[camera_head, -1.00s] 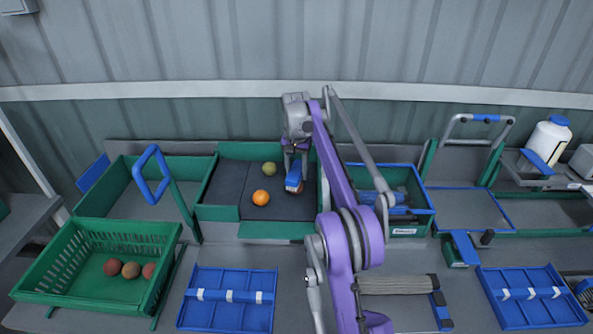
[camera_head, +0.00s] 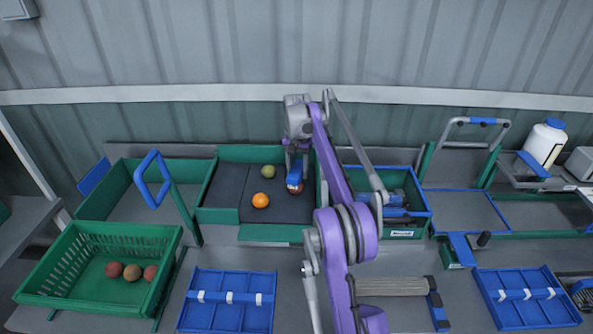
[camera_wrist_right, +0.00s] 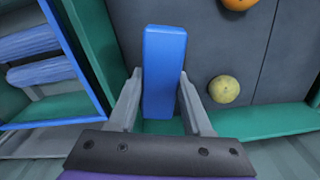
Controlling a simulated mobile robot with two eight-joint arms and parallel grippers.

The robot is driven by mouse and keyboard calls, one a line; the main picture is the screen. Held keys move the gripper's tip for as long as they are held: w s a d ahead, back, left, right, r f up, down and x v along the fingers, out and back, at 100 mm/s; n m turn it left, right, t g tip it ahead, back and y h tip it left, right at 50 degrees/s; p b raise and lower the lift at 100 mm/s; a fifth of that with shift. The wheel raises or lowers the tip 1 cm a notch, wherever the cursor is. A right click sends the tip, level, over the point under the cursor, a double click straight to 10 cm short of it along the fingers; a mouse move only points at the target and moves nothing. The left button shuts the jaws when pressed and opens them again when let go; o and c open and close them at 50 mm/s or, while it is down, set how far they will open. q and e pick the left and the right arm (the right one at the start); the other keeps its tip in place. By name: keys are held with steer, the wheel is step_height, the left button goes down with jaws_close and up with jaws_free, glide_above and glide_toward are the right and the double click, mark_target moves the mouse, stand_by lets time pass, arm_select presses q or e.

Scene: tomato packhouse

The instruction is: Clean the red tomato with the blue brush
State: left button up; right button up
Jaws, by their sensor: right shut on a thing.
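My right gripper (camera_head: 297,166) is shut on the blue brush (camera_head: 294,181) over the dark sorting bed. In the right wrist view the brush (camera_wrist_right: 164,65) stands between the two fingers. The red tomato (camera_head: 296,191) shows only in part at the brush's lower end; brush and tomato look very close, but I cannot tell if they touch. The red tomato is hidden in the wrist view. An orange tomato (camera_head: 260,200) and a yellow-green tomato (camera_head: 268,171) lie to the left on the same bed. My left gripper is not in view.
The bed has green walls (camera_head: 208,184). A blue-rimmed bin (camera_head: 403,233) with blue rollers or brushes is to the right. A green basket (camera_head: 95,295) with several reddish-brown fruits is front left. Blue divided trays (camera_head: 228,312) lie in front. A blue loop handle (camera_head: 152,180) stands left.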

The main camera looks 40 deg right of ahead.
mark_target(293, 176)
steer(key=shift+s+a+f, duration=0.15)
steer(key=shift+a+f, duration=0.05)
steer(key=shift+f, duration=0.05)
steer(key=shift+s+a+b, duration=0.45)
steer(key=shift+s+a, duration=0.05)
steer(key=shift+a, duration=0.05)
steer(key=shift+s+a, duration=0.15)
steer(key=shift+a, duration=0.15)
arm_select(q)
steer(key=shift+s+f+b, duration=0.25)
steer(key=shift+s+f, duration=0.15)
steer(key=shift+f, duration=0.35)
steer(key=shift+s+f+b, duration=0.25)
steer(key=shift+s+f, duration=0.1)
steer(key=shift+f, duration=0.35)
arm_select(e)
steer(key=shift+s+a+r, duration=0.1)
steer(key=shift+s+a, duration=0.45)
steer(key=shift+a, duration=0.25)
